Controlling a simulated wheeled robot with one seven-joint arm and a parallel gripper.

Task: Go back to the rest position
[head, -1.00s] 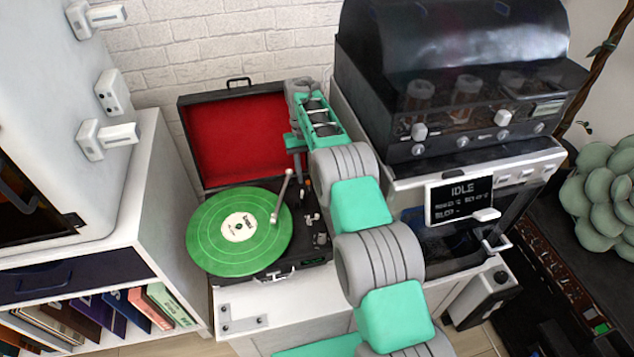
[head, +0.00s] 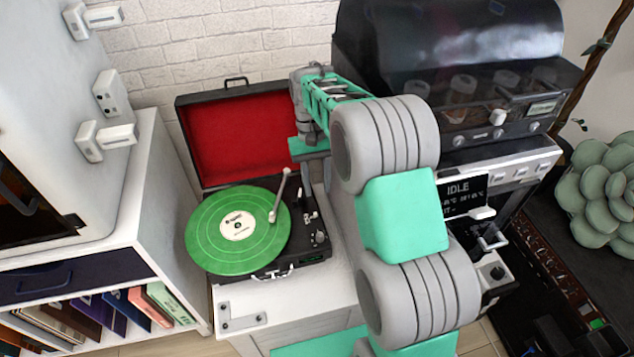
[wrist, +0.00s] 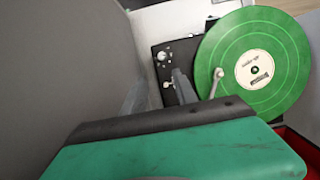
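My gripper (head: 312,172) is in front of the right end of the red-lined lid, above the right side of the record player (head: 300,262). In the wrist view my gripper (wrist: 160,90) shows two grey fingers set apart with a gap between them. Nothing is seen held there. The fingertips are partly hidden in the head view. My arm bends across the right half of the head view. A green record (head: 212,246) lies on the turntable, with the tonearm (head: 280,195) over its right part. The record also shows in the wrist view (wrist: 285,45).
A black-topped coffee machine (head: 450,40) with a display reading IDLE stands right of my arm, which partly covers it. A white shelf (head: 155,200) with books is at the left. A green plant (head: 600,195) is at the far right. A brick wall stands behind.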

